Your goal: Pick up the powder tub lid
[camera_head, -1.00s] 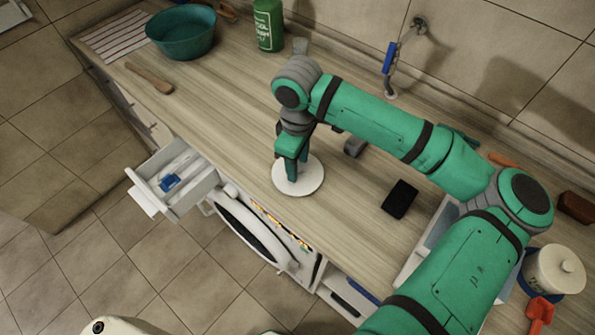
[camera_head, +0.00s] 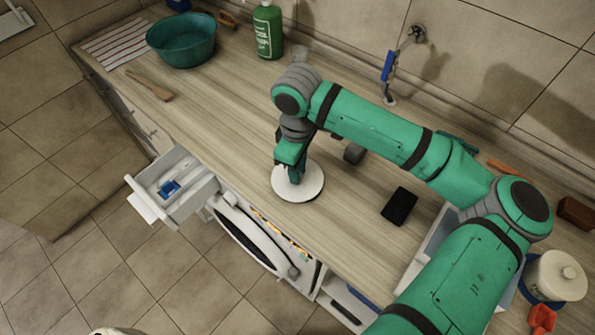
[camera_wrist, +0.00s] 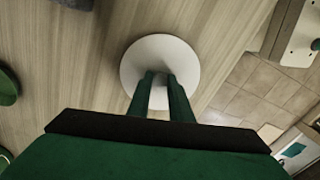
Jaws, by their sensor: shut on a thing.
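The powder tub lid is a round white disc (camera_head: 312,188) near the front edge of the wooden counter, below my gripper. My gripper (camera_head: 295,178) points down at the middle of the lid in the head view. In the wrist view, the two green fingers (camera_wrist: 160,95) come together over the centre of the lid (camera_wrist: 160,50). They are shut on the lid's middle part, which the fingers hide. The lid looks flat; I cannot tell whether it touches the counter or is just above it.
An open drawer (camera_head: 205,197) juts out at the left front. A black sponge-like block (camera_head: 399,206) lies right of the lid. A teal bowl (camera_head: 170,58) and green bottle (camera_head: 268,38) stand at the back left. A white lidded pot (camera_head: 556,283) stands at the right.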

